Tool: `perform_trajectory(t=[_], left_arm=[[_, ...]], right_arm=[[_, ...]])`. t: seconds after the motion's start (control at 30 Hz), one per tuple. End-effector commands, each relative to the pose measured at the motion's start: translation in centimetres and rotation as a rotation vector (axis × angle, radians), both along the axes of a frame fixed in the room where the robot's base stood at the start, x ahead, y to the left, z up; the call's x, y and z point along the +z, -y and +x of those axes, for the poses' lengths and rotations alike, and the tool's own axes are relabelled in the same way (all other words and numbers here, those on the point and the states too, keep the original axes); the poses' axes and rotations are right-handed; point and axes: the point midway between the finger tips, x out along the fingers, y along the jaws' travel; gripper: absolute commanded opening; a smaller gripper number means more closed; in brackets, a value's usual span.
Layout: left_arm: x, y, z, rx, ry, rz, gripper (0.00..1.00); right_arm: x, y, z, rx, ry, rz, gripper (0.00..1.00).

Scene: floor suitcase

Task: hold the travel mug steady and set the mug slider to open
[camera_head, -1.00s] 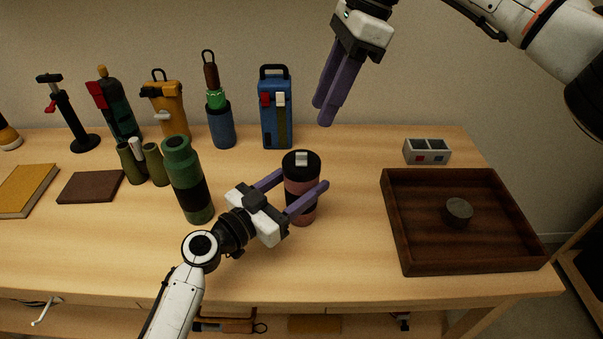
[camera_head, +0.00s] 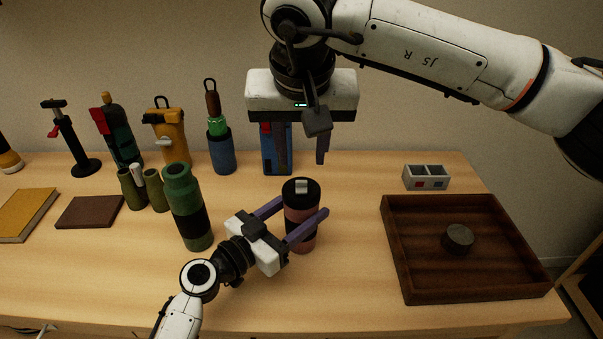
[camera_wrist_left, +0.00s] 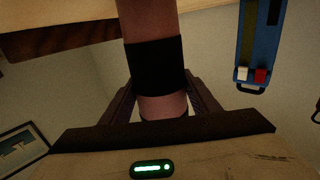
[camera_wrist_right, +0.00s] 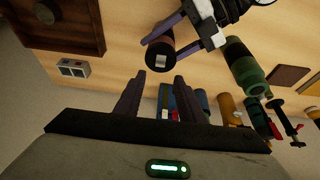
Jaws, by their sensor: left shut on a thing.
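The travel mug (camera_head: 301,236) stands upright on the table, pink with a black band and a black lid. A light grey slider (camera_head: 301,187) sits on top of the lid. My left gripper (camera_head: 294,217) is shut on the mug's body from the lower left; the left wrist view shows the mug (camera_wrist_left: 157,65) between its fingers. My right gripper (camera_head: 302,155) is above and behind the mug, apart from it. In the right wrist view its fingers (camera_wrist_right: 154,95) are spread with nothing between them, and the mug lid (camera_wrist_right: 160,53) lies beyond the fingertips.
A green bottle (camera_head: 178,181) stands left of the mug. A blue case (camera_head: 270,160) stands behind it, partly hidden by my right gripper. A dark wooden tray (camera_head: 400,270) with a round grey piece is at right, below a grey two-part box (camera_head: 426,183). Table between mug and tray is clear.

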Motion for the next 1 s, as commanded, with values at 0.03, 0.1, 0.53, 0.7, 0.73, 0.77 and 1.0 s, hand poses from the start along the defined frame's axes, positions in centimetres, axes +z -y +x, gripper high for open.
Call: perform_trajectory(t=[0.03,0.1,0.53,0.7,0.73,0.77,1.0], left_arm=[[0.0,0.0,0.0,0.000,0.000,0.000,0.26],[0.0,0.0,0.0,0.000,0.000,0.000,0.26],[0.0,0.0,0.0,0.000,0.000,0.000,0.26],[0.0,0.0,0.0,0.000,0.000,0.000,0.26],[0.0,0.0,0.0,0.000,0.000,0.000,0.26],[0.0,0.0,0.0,0.000,0.000,0.000,0.26],[0.0,0.0,0.0,0.000,0.000,0.000,0.26]], right_arm=[[-1.2,0.0,0.3,-0.001,-0.006,-0.001,0.36],[-2.6,0.0,0.9,-0.002,-0.006,0.000,0.36],[-7.3,0.0,3.0,-0.002,-0.002,0.002,0.36],[-7.5,0.0,3.1,-0.002,-0.002,0.002,0.36],[-7.5,0.0,3.1,-0.002,-0.002,0.002,0.36],[-7.5,0.0,3.1,-0.003,-0.002,0.001,0.36],[-7.5,0.0,3.1,-0.003,-0.002,0.001,0.06]])
